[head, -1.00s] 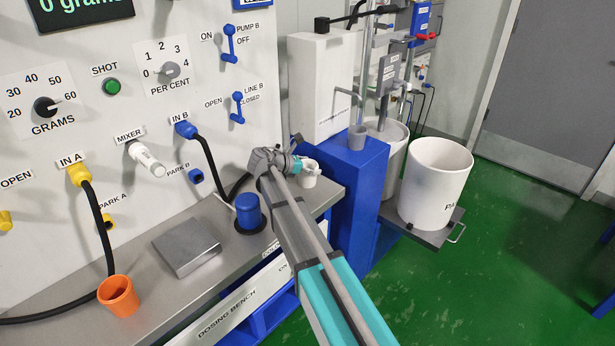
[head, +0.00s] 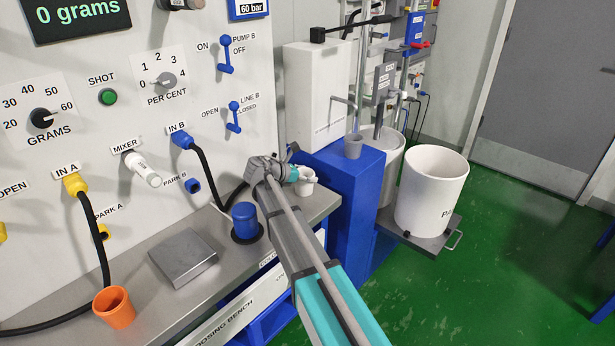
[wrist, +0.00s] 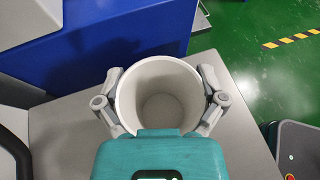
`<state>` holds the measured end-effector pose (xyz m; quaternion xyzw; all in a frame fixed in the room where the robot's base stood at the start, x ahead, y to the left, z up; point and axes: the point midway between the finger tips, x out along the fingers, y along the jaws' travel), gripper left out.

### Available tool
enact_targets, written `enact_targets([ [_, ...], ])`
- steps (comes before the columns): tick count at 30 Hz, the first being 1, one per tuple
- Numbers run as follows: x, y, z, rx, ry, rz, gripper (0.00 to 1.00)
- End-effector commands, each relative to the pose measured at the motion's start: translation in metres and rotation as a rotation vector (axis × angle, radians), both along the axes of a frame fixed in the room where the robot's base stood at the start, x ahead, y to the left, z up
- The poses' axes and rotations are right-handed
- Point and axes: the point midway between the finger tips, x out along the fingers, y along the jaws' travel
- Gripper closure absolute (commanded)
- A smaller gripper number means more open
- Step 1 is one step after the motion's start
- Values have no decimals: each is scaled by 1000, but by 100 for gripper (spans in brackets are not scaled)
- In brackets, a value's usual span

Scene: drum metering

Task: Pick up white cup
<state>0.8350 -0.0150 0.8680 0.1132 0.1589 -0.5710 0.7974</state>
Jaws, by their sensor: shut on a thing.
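The white cup (head: 305,181) stands upright at the right end of the steel bench, partly hidden by my gripper in the head view. In the wrist view I look down into the empty white cup (wrist: 160,92). My gripper (wrist: 161,95) has one finger on each side of the cup and is shut on it. In the head view my gripper (head: 296,175) reaches in from the front. I cannot tell whether the cup's base touches the bench.
A blue cabinet (head: 345,205) stands close behind the cup, with a grey cup (head: 353,146) on top. A blue capped container (head: 246,220) is to the left. A steel scale plate (head: 184,257) and an orange cup (head: 114,308) are further left.

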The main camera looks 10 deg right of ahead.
Motion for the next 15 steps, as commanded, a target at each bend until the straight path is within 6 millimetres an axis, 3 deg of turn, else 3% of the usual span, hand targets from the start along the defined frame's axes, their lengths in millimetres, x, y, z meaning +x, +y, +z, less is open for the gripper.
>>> enact_targets([
  [13, 0, -1, 33, 0, -1, -1, 58],
  [15, -7, -1, 41, 0, -1, 0, 58],
])
